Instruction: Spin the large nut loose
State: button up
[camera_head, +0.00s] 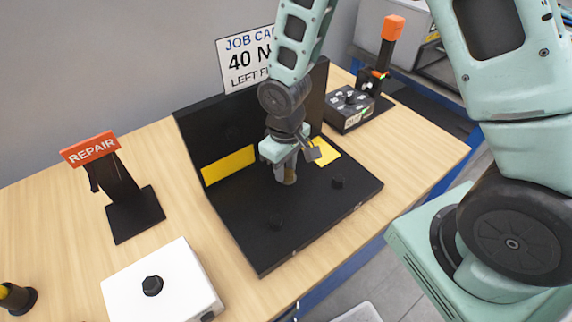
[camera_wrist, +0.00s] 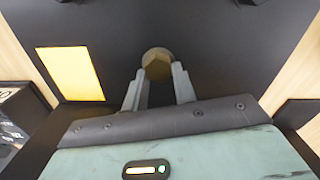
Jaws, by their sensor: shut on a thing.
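The large nut (camera_wrist: 157,62) is a brass-coloured hex on a round base, on the black plate of the fixture (camera_head: 250,225). It also shows in the head view (camera_head: 290,178), partly hidden by my fingers. My gripper (camera_head: 284,168) reaches down over it from above. In the wrist view, the two grey fingers of my gripper (camera_wrist: 158,82) stand on either side of the nut, shut on it. Whether the nut has turned on its thread cannot be told.
An upright black panel with a yellow patch (camera_head: 228,165) and a job card (camera_head: 245,60) stands behind. A REPAIR stand (camera_head: 134,212), a white box (camera_head: 175,268) and a black control box (camera_head: 346,112) stand around the fixture.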

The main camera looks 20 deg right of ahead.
jog(key=n, duration=0.4)
jog(key=shift+s+a+n, duration=0.1)
jog(key=shift+n, duration=0.2)
jog(key=n+p, duration=0.1)
jog(key=n, duration=0.3)
jog(key=shift+s+a, duration=0.1)
jog(key=shift+n, duration=0.3)
jog(key=o, duration=1)
notch_tip(320, 180, up, 17)
jog(key=p, duration=0.1)
jog(key=shift+r, duration=0.15)
